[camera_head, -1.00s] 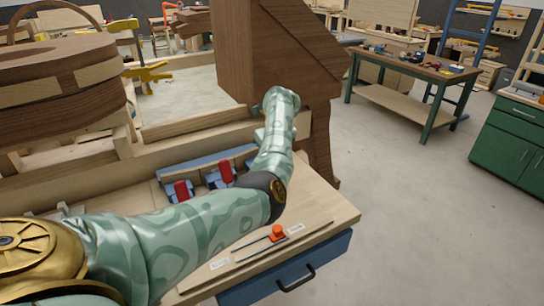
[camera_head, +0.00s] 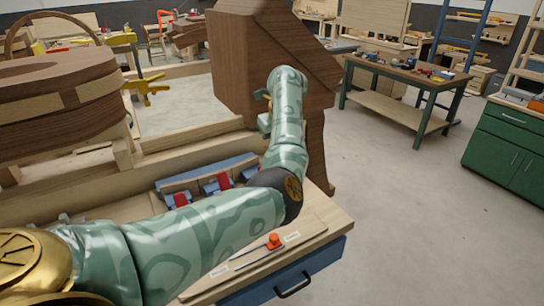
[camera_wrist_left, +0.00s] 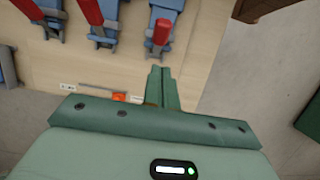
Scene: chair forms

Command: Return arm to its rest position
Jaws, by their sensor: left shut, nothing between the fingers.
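My left arm (camera_head: 215,225), green-patterned with a gold shoulder, reaches from the lower left across the wooden workbench top (camera_head: 318,237). Its hand end is raised in front of the large dark wooden form; the fingers are mostly hidden there by the arm. In the left wrist view my left gripper (camera_wrist_left: 163,72) is shut, its two green fingers together and nothing between them. The fingertips appear over the bench's edge area, beside a blue clamp with a red handle (camera_wrist_left: 161,32). My right gripper is in neither view.
Blue clamps with red handles (camera_head: 217,184) sit in a row on the bench. An orange piece (camera_head: 274,241) with thin rods lies near the front edge, above a blue drawer (camera_head: 300,272). A dark wooden form (camera_head: 250,60) stands behind. Open floor (camera_head: 400,210) is to the right.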

